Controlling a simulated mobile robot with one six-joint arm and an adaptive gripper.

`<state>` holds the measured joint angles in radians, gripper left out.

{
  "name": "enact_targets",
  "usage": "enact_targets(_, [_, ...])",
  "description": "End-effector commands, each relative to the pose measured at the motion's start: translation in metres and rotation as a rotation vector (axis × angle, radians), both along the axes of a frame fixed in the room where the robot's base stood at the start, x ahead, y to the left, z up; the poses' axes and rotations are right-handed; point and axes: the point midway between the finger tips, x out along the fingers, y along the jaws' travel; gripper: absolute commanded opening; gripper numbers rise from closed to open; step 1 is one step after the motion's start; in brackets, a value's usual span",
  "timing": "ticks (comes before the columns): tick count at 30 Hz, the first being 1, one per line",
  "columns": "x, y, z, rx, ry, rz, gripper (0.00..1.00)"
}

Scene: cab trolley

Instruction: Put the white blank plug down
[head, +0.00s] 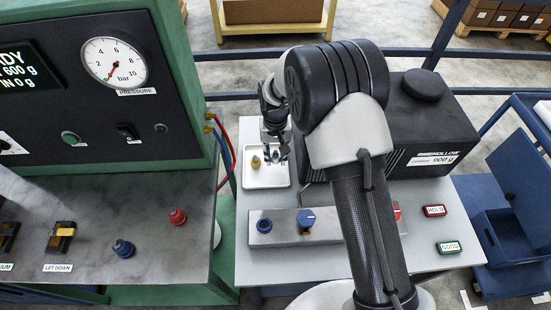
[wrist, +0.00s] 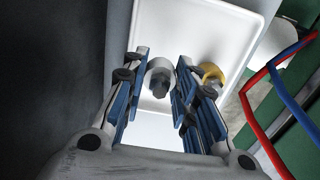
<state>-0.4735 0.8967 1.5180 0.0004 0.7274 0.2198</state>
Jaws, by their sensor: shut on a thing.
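My gripper (head: 275,156) is over the white tray (head: 266,182) on the light grey table. In the wrist view, my gripper (wrist: 161,80) is shut on the white blank plug (wrist: 158,66), a white round piece with a grey end between the two blue-lined fingers. The tray's floor (wrist: 205,25) lies behind it. I cannot tell whether the plug touches the tray. A brass-yellow plug (head: 256,163) stands in the tray just left of the fingers in the head view; it shows right of them in the wrist view (wrist: 212,74).
Red and blue hoses (head: 224,150) hang at the tray's left. A grey block with a blue hex knob (head: 306,218) and a blue ring (head: 264,225) lies in front. A black machine (head: 425,125) stands at the right. A green-framed gauge panel (head: 115,90) stands left.

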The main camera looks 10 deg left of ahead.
Motion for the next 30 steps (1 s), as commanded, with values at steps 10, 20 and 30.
enact_targets(10, [0.0,0.0,-0.018,0.001,-0.002,0.0,0.0])
enact_targets(20, [0.0,0.0,-0.021,0.0,-0.001,0.0,0.38])
enact_targets(30, [0.0,0.0,-0.021,0.0,-0.001,0.0,0.46])
